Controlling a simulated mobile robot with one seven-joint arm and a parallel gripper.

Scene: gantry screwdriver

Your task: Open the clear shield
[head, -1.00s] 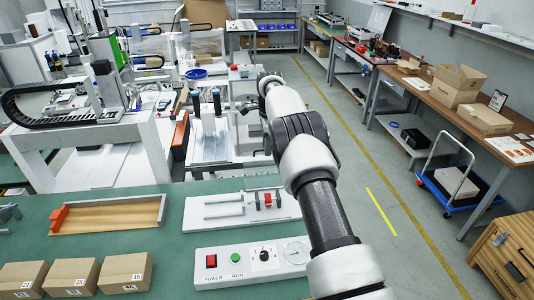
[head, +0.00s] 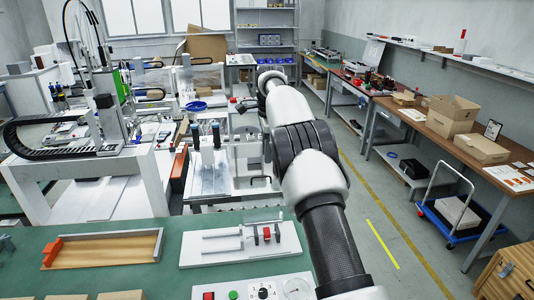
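A pale, see-through-looking panel (head: 209,180) stands at the front of the workstation beyond the green table, by two dark blue-topped cylinders. I cannot tell for certain that it is the clear shield, or whether it is open. My arm reaches up from the lower right, passing to the right of this panel and hiding part of the workstation.
On the green table (head: 85,272) lie a wooden tray (head: 100,258), a white fixture plate (head: 200,258) with a red block, and a control box (head: 237,292). A gantry machine (head: 105,150) stands at left. A clear aisle with a yellow line runs at right.

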